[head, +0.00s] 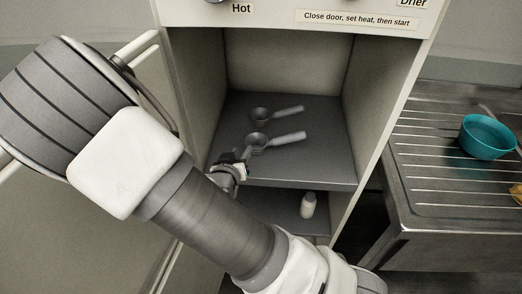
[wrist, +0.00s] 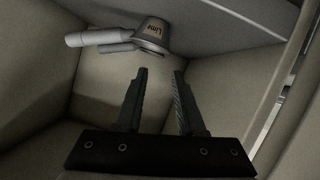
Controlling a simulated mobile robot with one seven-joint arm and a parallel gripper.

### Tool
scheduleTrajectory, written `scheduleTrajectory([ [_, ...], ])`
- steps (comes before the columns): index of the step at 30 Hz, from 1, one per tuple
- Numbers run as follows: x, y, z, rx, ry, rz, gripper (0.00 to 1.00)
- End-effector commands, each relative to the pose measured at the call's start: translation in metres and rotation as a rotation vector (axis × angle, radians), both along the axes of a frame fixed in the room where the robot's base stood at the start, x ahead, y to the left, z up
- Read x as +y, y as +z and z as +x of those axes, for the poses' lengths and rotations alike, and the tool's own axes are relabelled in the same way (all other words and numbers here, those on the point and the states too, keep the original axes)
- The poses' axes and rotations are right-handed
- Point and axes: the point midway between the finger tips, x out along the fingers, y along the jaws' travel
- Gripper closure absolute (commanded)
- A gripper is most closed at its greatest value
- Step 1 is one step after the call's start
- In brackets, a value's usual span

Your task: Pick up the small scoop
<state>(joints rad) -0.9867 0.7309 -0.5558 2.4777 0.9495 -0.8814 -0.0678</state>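Two grey scoops lie on the dark upper shelf of the open cabinet in the head view. The rear scoop (head: 260,114) looks smaller than the front scoop (head: 257,141); both handles point right. I cannot tell for sure how far distance causes the size difference. My gripper (head: 242,158) is at the shelf's left front, close to the front scoop's cup. In the wrist view, my gripper (wrist: 160,72) has its two fingers apart with nothing between them.
The upper shelf (head: 315,170) has side walls close on the left and right. A white bottle (head: 308,205) stands on the lower shelf. A ridged metal drainboard (head: 425,185) with a teal bowl (head: 487,137) is at the right. The shelf right of the handles is clear.

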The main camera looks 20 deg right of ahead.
Motion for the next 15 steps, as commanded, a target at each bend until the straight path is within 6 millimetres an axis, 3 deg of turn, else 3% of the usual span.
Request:
scheduleTrajectory([
  [6, -0.017, -0.015, 0.03, 0.0, -0.002, 0.0, 0.62],
  [15, -0.024, -0.027, 0.049, 0.001, 0.0, 0.0, 0.62],
])
